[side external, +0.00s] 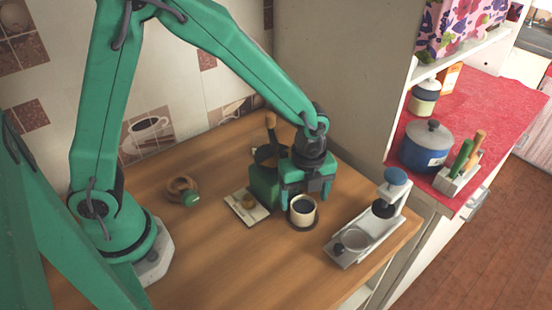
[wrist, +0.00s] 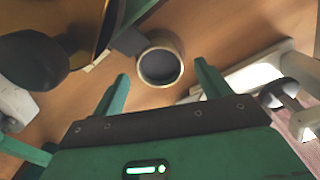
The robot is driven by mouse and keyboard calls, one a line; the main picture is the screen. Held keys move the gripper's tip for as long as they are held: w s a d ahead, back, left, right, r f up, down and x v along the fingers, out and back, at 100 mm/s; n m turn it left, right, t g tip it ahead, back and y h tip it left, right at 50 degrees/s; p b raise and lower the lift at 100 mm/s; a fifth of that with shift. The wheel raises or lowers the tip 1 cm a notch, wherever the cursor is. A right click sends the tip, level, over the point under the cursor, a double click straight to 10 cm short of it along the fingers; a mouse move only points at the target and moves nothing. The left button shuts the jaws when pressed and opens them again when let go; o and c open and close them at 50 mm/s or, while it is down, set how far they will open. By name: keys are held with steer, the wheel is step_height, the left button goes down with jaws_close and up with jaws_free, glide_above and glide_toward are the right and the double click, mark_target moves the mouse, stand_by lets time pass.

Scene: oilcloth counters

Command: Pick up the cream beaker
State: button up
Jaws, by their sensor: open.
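The cream beaker (side external: 302,210) stands upright on the wooden counter, with a dark inside and a dark ring at its base. It also shows in the wrist view (wrist: 160,64), ahead of and between the finger lines. My gripper (side external: 307,194) is right by the beaker in the side view, its fingers pointing down close to it. In the wrist view my gripper (wrist: 163,84) has its two green fingers wide apart with nothing between them. I cannot tell whether a finger touches the beaker.
A grey-white scale-like device (side external: 366,232) stands just right of the beaker. A brown ring-shaped item (side external: 181,191) lies farther left. The front of the counter is clear.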

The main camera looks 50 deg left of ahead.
mark_target(303, 206)
steer(key=shift+f, duration=1.9)
steer(key=c, duration=1.1)
steer(key=shift+r, duration=0.15)
steer(key=shift+r, duration=0.9)
step_height(303, 206, up, 2)
steer(key=shift+r, duration=0.2)
steer(key=s+d+r, duration=0.2)
steer(key=s, duration=0.1)
steer(key=s+d+r, duration=0.2)
steer(key=s, duration=0.1)
steer(key=s+d+r, duration=0.2)
steer(key=s+d, duration=0.1)
steer(key=shift+s+r, duration=0.15)
steer(key=shift+r, duration=0.1)
